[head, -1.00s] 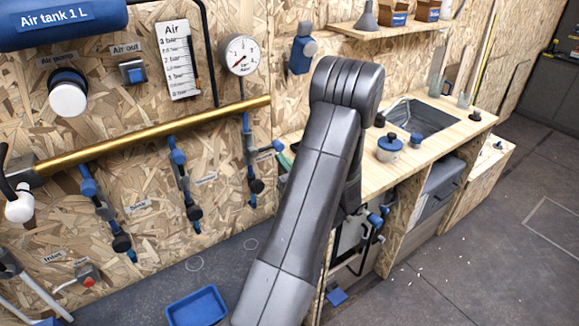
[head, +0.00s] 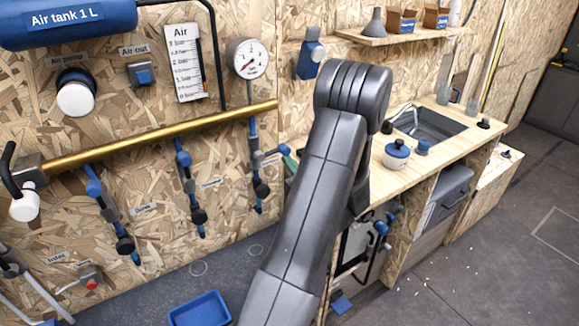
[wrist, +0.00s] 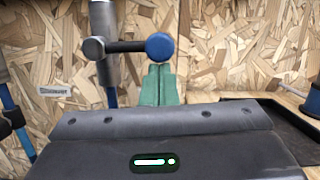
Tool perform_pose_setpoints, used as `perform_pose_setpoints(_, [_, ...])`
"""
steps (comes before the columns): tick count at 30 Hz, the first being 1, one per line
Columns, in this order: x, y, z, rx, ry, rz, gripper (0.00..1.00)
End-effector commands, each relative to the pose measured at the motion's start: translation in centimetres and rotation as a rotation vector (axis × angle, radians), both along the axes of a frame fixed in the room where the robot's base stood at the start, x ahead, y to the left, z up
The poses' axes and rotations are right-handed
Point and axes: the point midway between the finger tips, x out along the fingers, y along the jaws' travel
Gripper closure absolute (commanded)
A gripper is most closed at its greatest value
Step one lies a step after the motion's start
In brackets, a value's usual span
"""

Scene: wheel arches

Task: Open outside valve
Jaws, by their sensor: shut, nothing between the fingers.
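Several vertical pipes with blue and black valve fittings hang below a brass pipe (head: 150,143) on the chipboard wall. The rightmost pipe (head: 255,165) carries a valve with a side stem ending in a round blue knob (wrist: 160,46), seen close up in the wrist view. My gripper (wrist: 158,84) has green fingers, pressed together and empty. They point up just below the blue knob in the wrist view; I cannot tell whether they touch it. In the head view my arm hides most of the gripper. A small label (wrist: 54,90) left of this pipe is too blurred to read.
A wooden counter (head: 460,145) with a sink and a blue-lidded pot (head: 397,155) stands to the right. A blue tray (head: 198,309) lies on the dark surface below the pipes. A gauge (head: 247,57) and an air tank (head: 65,20) are above.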

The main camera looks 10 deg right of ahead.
Motion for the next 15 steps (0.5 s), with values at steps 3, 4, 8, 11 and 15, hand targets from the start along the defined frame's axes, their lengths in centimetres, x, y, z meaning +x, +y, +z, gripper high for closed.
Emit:
perform_pose_setpoints(3, [0.1,-0.1,0.1,-0.033,-0.014,-0.001,1.0])
perform_pose_setpoints(4, [0.1,-0.2,0.2,-0.045,-0.018,-0.001,1.0])
perform_pose_setpoints(8, [0.1,-0.3,0.6,-0.111,-0.042,-0.001,1.0])
perform_pose_setpoints(11, [0.1,-0.4,1.2,-0.181,-0.07,-0.001,1.0])
perform_pose_setpoints(15, [0.2,-0.5,2.2,-0.306,-0.115,0.0,1.0])
